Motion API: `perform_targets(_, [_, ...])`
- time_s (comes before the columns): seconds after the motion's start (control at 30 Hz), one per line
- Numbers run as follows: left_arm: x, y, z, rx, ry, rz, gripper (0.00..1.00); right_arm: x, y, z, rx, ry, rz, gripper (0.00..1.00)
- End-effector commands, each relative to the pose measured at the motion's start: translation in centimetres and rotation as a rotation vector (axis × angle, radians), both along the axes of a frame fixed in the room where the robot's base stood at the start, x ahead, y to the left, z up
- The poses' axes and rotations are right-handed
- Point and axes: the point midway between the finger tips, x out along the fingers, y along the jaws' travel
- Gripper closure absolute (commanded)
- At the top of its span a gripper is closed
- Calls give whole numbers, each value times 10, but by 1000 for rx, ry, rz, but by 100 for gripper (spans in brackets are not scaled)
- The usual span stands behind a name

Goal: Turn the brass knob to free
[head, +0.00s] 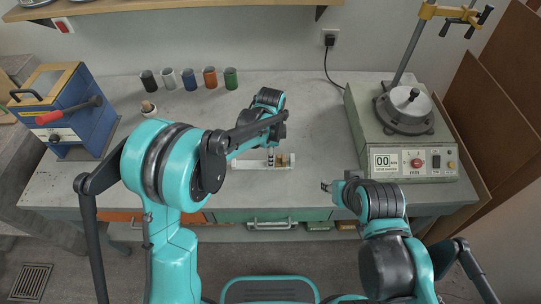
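A small brass-coloured piece (283,159), which looks like the brass knob, shows at the right part of a low white base (246,164) near the front of the bench. My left gripper (270,157) points down over this base, just left of the brass piece. Its fingers are small and partly hidden by my arm, so I cannot tell whether they are open or touch anything. My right gripper (326,187) is at the bench's front edge, to the right of the base and apart from it. Its finger opening is too small to judge.
A green-grey machine (418,167) with a round top and display stands at the right. A blue box with a red-handled lever (85,115) stands at the left. Several coloured cups (190,80) line the back, near a small wooden-topped item (149,109). The bench's middle is mostly clear.

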Motion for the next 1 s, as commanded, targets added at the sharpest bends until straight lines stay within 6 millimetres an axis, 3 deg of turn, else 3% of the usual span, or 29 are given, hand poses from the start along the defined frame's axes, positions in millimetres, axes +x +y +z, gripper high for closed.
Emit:
perform_targets(0.03, [0, 0, 0, 0, 0, 0, 64, 0, 0, 0, 0, 0, 0, 60])
perform_targets(0.17, [0, 0, 0, 0, 0, 0, 98, 0, 0, 0, 0, 0, 0, 60])
perform_targets(0.2, [0, 0, 0, 0, 0, 0, 100, 0, 0, 0, 0, 0, 0, 60])
perform_targets(0.57, [0, 0, 0, 0, 0, 30, 100, 0, 0, 1, 0, 0, 0, 60])
perform_targets(1.0, [0, 0, 1, 0, -1, 315, 100, 0, 0, 4, 0, 0, 0, 60])
